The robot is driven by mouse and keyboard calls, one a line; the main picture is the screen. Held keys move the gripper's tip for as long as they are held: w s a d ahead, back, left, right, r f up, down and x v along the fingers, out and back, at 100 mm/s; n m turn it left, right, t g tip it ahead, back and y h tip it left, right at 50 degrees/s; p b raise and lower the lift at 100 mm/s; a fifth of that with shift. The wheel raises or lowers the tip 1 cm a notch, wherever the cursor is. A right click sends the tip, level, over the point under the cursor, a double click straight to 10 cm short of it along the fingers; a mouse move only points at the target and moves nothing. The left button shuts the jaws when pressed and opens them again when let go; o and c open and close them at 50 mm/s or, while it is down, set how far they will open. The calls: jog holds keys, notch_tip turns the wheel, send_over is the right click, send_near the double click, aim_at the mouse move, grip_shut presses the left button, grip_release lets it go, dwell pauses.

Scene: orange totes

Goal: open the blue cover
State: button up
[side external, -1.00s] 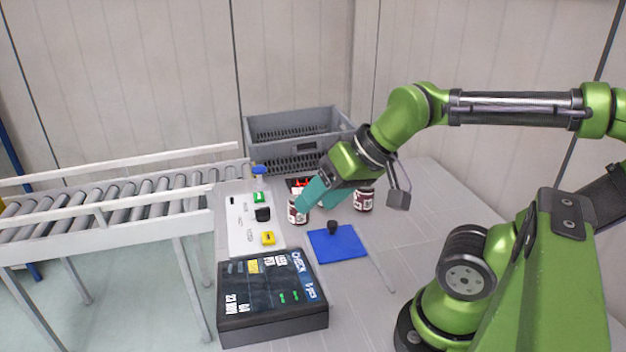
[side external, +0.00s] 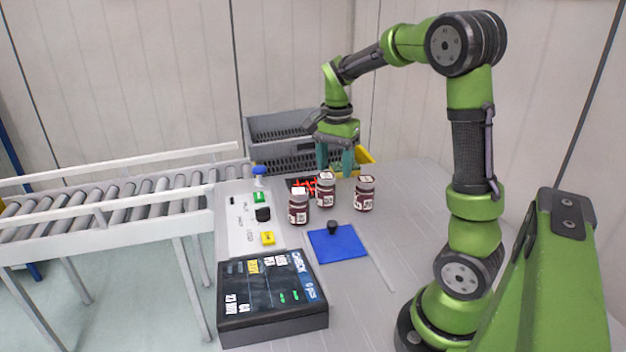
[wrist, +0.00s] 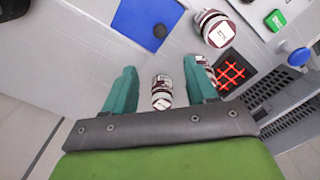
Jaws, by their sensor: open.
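The blue cover (side external: 340,246) is a flat blue square with a black knob (side external: 332,227) on top, lying flat on the table. It also shows at the top of the wrist view (wrist: 143,20), where its knob (wrist: 159,31) is to the right. My gripper (side external: 335,170) points down with its teal fingers apart, above the table behind the cover and near the jars. It is away from the cover and touches nothing of it. In the wrist view, a jar (wrist: 162,92) appears between the open fingers (wrist: 160,68); I cannot tell how far below them it is.
Three dark red jars with white lids, left (side external: 298,207), middle (side external: 326,190) and right (side external: 365,194), stand behind the cover. A button panel (side external: 240,233) and black display box (side external: 270,325) are left. A grey crate (side external: 275,125) and a yellow bin (side external: 367,163) are behind.

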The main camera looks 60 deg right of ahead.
aim_at(332, 223)
notch_tip(332, 223, down, 16)
dwell(0.4)
jog(key=shift+c, duration=0.5)
grip_shut()
jog(key=shift+a, duration=0.1)
